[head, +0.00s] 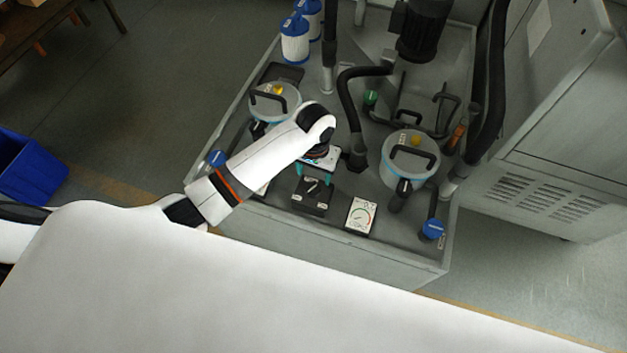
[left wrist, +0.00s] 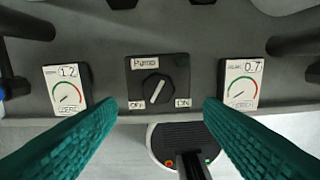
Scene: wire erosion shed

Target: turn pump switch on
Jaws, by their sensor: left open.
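The pump switch (left wrist: 157,82) is a dark box with a white "Pump" label, OFF at lower left and ON at lower right. Its round black knob (left wrist: 157,91) has a white line slanting from lower left to upper right; I cannot tell which label it selects. In the head view the switch box (head: 310,196) sits near the front edge of the grey tank unit. My left gripper (head: 314,175) is above it, jaws pointing down. In the left wrist view its teal fingers (left wrist: 159,108) are wide apart, one each side of the switch, with nothing between them. My right gripper is not seen.
Gauges flank the switch, marked 1.2 (left wrist: 68,88) and 0.7 (left wrist: 241,84). Two lidded filter canisters (head: 410,158) (head: 273,102), black hoses (head: 346,105) and a blue valve knob (head: 433,229) stand on the unit. A grey cabinet (head: 560,150) stands right; a blue bin (head: 30,168) is left.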

